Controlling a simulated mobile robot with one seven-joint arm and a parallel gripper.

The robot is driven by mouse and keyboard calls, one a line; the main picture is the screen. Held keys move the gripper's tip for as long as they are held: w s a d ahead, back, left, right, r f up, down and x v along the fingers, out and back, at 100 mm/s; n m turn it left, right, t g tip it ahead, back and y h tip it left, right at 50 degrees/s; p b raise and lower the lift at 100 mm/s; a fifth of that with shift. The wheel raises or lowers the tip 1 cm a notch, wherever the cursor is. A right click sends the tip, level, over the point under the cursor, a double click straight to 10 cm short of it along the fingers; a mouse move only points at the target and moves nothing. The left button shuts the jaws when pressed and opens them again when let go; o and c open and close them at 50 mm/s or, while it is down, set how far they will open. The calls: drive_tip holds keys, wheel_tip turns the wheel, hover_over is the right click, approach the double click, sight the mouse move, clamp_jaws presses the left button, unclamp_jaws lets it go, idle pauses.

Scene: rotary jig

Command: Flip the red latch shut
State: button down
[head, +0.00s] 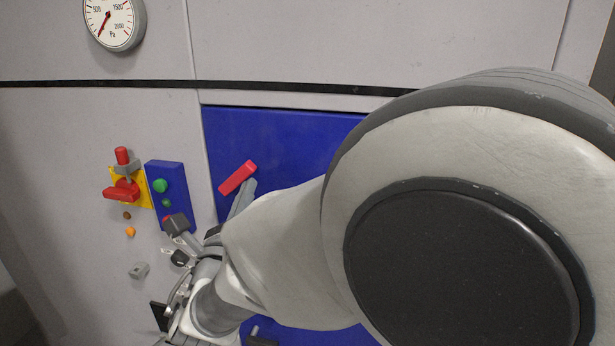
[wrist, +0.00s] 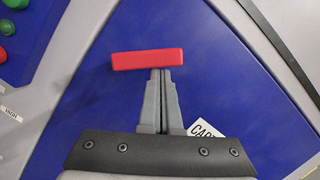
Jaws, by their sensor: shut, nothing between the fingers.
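The red latch (head: 237,177) is a short red bar on a blue panel, slanting up to the right in the head view. In the wrist view the red latch (wrist: 147,59) lies crosswise just beyond the fingertips, its longer part to the left of them. My gripper (wrist: 161,76) is shut and empty, with its fingers together and pointing at the latch. In the head view my gripper (head: 250,184) is right beside the latch's lower right side. The tips meet the bar's edge in the picture; whether they touch cannot be told. The latch's mount is hidden.
The blue panel (head: 285,140) is partly hidden by my arm. To the left are a blue button box (head: 167,172) with green buttons, and a yellow plate (head: 143,198) bearing a red handle (head: 121,192). A pressure gauge (head: 113,22) hangs above. A white label (wrist: 206,138) shows beside my fingers.

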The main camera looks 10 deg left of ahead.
sight(234, 175)
drive_tip(key=shift+a+r+n, duration=0.3)
drive_tip(key=shift+r, duration=0.3)
drive_tip(key=shift+a+r+n, duration=0.25)
drive_tip(key=shift+r+n, duration=0.05)
drive_tip(key=shift+r, duration=0.3)
drive_tip(key=shift+a+r, duration=0.35)
drive_tip(key=shift+a, duration=0.05)
drive_tip(key=shift+a+r, duration=0.1)
drive_tip(key=shift+a, duration=0.05)
